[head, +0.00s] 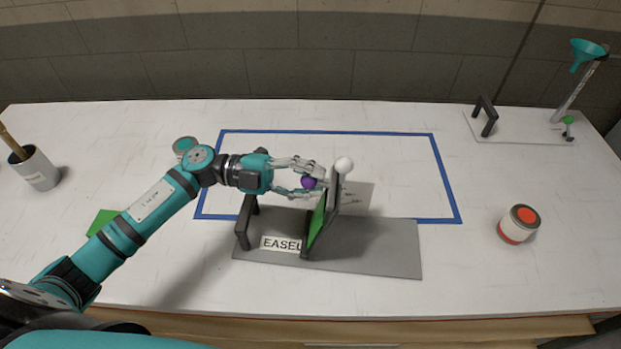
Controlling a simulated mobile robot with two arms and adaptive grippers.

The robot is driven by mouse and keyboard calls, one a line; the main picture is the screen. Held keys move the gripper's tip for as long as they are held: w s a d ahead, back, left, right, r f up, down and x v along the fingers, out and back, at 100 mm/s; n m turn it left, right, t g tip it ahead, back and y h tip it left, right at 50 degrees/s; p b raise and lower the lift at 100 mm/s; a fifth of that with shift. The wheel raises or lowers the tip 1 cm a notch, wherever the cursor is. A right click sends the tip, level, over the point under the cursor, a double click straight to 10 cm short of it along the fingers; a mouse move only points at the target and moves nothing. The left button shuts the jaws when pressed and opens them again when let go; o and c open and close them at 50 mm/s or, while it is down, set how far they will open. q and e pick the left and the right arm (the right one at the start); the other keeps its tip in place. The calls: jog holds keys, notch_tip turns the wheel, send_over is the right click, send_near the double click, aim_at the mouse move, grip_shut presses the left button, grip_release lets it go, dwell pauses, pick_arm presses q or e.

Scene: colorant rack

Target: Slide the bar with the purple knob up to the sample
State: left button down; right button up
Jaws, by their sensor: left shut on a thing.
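The purple knob (309,183) is between the fingers of my left gripper (312,180), which is shut on it. A dark upright bar (330,195) with a white ball (344,165) at its top stands right beside the knob. A green panel (317,222) leans against the upright frame on the grey base plate (380,250). A label reading EASEL (281,244) lies at the front of the plate, its end partly hidden. I cannot tell whether the green panel is the sample. The bar's link to the knob is hidden by the fingers. My right gripper is not in view.
A dark bracket (243,228) stands at the plate's left end. A red-and-white can (519,224) is at right, a cup (38,170) at far left, and a funnel stand (575,95) at back right.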

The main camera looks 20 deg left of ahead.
pick_arm(q)
jog(key=shift+f, duration=0.1)
jog(key=f+b, duration=0.1)
jog(key=a+f+b, duration=0.1)
jog(key=f, duration=0.1)
jog(key=f+b, duration=0.2)
jog(key=shift+s+a, duration=0.15)
jog(key=shift+a, duration=0.1)
jog(key=c, duration=1)
grip_release()
jog(key=a, duration=0.4)
jog(key=s+a, duration=0.1)
jog(key=a, duration=0.7)
jog(key=shift+s, duration=0.3)
